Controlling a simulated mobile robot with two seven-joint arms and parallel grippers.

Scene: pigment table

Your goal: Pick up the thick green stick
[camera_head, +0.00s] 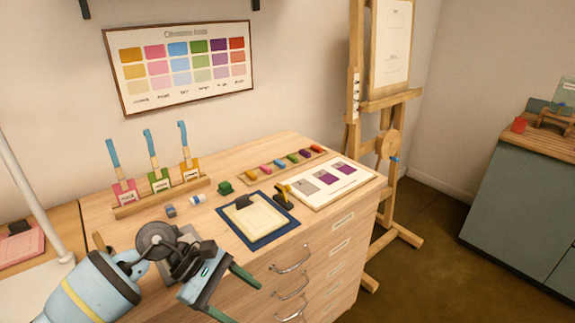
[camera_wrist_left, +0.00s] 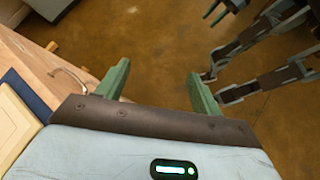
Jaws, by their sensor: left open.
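The green stick (camera_head: 293,158) lies in a row of coloured sticks on a shallow wooden tray (camera_head: 245,182) at the back right of the desk. It lies between the blue and the purple stick. My left gripper (camera_head: 247,302) is open and empty over the front edge of the desk, in front of and left of the tray. Its two green fingers stand apart over bare floor in the left wrist view (camera_wrist_left: 160,85). The green stick is not in that view.
A blue clipboard (camera_head: 282,232), a yellow-and-black tool (camera_head: 283,196) and a small green block (camera_head: 224,187) lie between gripper and tray. A swatch board (camera_head: 350,183) lies right of them. Drawer handles (camera_head: 292,261) protrude below.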

